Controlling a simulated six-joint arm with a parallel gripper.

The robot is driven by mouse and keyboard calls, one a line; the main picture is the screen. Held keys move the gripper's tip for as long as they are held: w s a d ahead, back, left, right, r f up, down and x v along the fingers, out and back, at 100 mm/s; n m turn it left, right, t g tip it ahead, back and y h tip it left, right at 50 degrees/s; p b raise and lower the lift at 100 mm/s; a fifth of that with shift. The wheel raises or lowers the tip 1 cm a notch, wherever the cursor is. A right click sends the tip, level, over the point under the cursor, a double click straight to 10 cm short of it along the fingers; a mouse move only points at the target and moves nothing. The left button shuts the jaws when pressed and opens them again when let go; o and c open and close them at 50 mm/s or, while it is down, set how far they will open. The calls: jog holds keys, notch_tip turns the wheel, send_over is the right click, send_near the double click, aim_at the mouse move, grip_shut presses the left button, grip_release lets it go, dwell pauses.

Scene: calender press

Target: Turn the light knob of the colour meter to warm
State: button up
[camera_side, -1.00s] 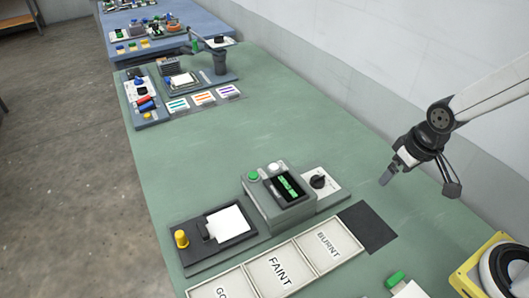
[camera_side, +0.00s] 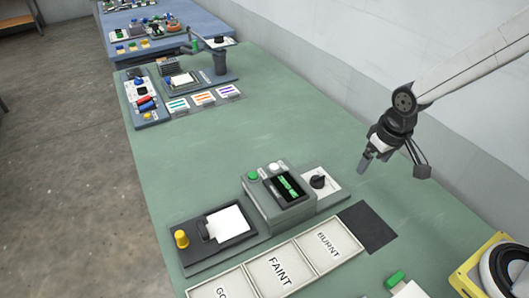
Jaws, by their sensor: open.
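The colour meter (camera_side: 262,209) is a grey box with a dark screen showing green, and a green and a white button on top. To its right, on a light plate, is a black round knob (camera_side: 318,182); the labels around it are too small to read. My gripper (camera_side: 364,164) hangs above the table, right of and a little beyond the knob in the picture, pointing down. It is open and empty, and apart from the knob.
Left of the meter is a dark tray (camera_side: 246,236) with a white sheet and a yellow knob (camera_side: 181,239). In front lie marked trays, including FAINT (camera_side: 271,281) and BURNT (camera_side: 340,238), and a dark square pad (camera_side: 368,226). The table's middle is clear.

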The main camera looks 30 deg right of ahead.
jog(key=g, duration=0.2)
send_over(318, 176)
notch_tip(318, 176, down, 4)
jog(key=shift+f, duration=0.15)
jog(key=shift+f, duration=0.15)
jog(key=shift+f, duration=3.75)
grip_shut()
